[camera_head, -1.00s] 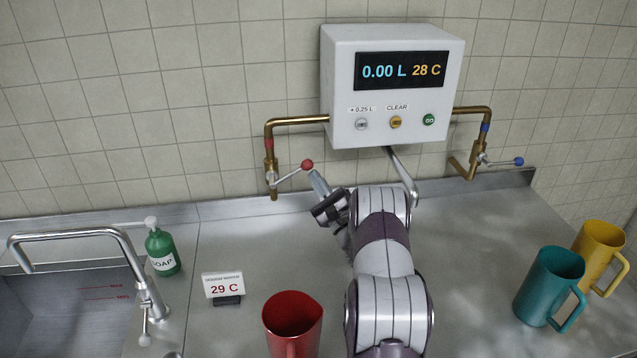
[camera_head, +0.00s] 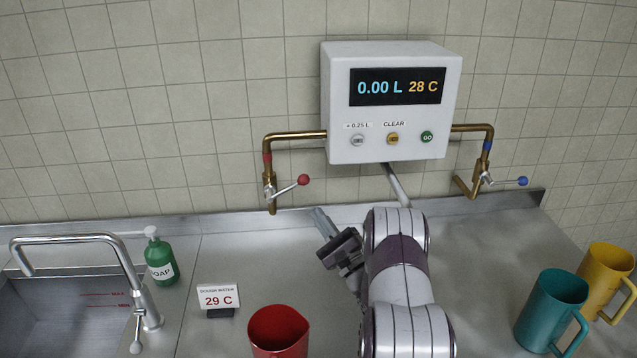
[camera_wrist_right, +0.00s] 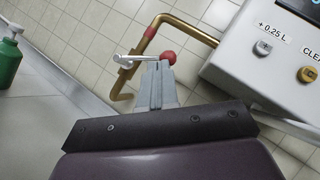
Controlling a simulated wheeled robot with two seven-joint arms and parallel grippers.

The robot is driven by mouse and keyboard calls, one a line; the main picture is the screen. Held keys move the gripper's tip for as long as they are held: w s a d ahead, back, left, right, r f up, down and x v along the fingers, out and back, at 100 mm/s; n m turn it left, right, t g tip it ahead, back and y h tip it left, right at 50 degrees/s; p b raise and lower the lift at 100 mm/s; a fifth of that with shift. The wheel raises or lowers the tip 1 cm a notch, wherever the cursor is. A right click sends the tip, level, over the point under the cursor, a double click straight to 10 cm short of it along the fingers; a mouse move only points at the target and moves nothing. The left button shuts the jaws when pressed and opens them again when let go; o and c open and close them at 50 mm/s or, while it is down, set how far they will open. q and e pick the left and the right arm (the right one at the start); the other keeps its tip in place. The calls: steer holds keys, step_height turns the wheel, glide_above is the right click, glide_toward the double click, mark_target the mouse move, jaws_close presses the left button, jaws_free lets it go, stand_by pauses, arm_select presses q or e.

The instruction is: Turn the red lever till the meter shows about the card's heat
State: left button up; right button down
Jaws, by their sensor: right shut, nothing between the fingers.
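The red lever (camera_head: 303,180) sits on the left brass pipe, its arm sloping up to the right to a red ball. It also shows in the right wrist view (camera_wrist_right: 168,57), just past my fingertips. The meter (camera_head: 398,92) on the white box reads 0.00 L and 28 C. The card (camera_head: 218,298) reads DOUGH WATER 29 C. My right gripper (camera_head: 322,220) is shut and empty, below and slightly right of the red ball, apart from it in the head view. My left gripper is not in view.
A blue lever (camera_head: 522,181) is on the right pipe. A red jug (camera_head: 278,332) stands at the front, with a teal jug (camera_head: 552,310) and a yellow jug (camera_head: 606,275) at the right. A soap bottle (camera_head: 160,258) stands by the sink tap (camera_head: 140,290).

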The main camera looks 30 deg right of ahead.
steer(key=w+a+r+n+g+h+p, duration=0.2)
steer(key=w+a+r+n+g+p, duration=0.4)
steer(key=w+r+p, duration=0.45)
steer(key=w+a+r+n+g+h+p, duration=0.1)
steer(key=w+a+r+n+g+p, duration=0.5)
steer(key=w+r, duration=0.65)
steer(key=s+d+f+n+g+h, duration=0.1)
steer(key=s+d+f+n+g, duration=0.2)
steer(key=s, duration=0.4)
steer(key=s+d+n+g+h, duration=0.2)
steer(key=s+d+n+g, duration=0.1)
steer(key=s+n+g, duration=0.35)
arm_select(q)
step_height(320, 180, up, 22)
steer(key=p, duration=0.2)
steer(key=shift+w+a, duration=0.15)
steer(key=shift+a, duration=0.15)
arm_select(e)
steer(key=s+x, duration=0.1)
steer(key=x, duration=1.2)
steer(key=shift+d+f+t, duration=0.15)
steer(key=shift+d+t, duration=0.15)
steer(key=shift+t, duration=0.05)
